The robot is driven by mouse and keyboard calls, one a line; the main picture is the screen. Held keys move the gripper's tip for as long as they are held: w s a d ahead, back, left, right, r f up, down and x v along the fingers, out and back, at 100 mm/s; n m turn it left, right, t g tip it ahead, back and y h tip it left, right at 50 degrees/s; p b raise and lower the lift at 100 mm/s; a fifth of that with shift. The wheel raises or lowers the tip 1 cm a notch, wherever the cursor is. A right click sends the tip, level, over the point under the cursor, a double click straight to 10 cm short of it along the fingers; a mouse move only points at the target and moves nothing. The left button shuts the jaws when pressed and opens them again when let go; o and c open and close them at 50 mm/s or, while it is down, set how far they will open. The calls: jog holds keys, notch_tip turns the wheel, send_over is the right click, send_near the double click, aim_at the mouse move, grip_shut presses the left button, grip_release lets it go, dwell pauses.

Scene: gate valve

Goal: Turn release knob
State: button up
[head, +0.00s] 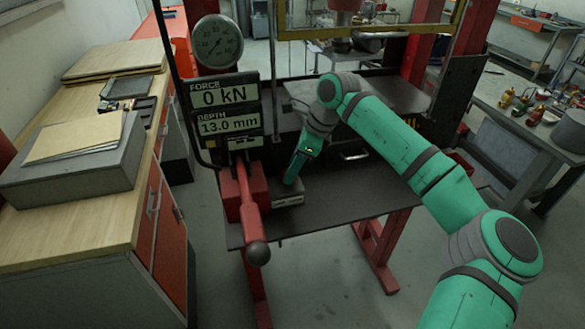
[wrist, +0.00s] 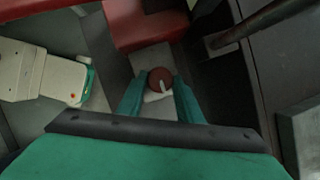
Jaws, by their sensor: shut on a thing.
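The release knob (wrist: 160,76) is a round, dark red knob with a white pointer mark, seen in the middle of the wrist view. It sits on a pale plate, of which a bit shows between my fingers. My gripper (wrist: 160,90) has one finger on each side of the knob and is shut on it. In the head view my gripper (head: 291,181) reaches down to a small grey box (head: 287,194) with a pale label on its front. The knob itself is hidden in the head view.
A red lever (head: 250,205) with a dark ball end stands just left of the box. Above it, displays (head: 224,108) read 0 kN and 13.0 mm, under a round gauge (head: 217,41). The dark press table (head: 340,205) is clear to the right.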

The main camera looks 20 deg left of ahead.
dwell(0.3)
jog(key=o, duration=1)
jog(key=shift+o, duration=0.2)
jog(key=v, duration=1)
jog(key=shift+r, duration=0.4)
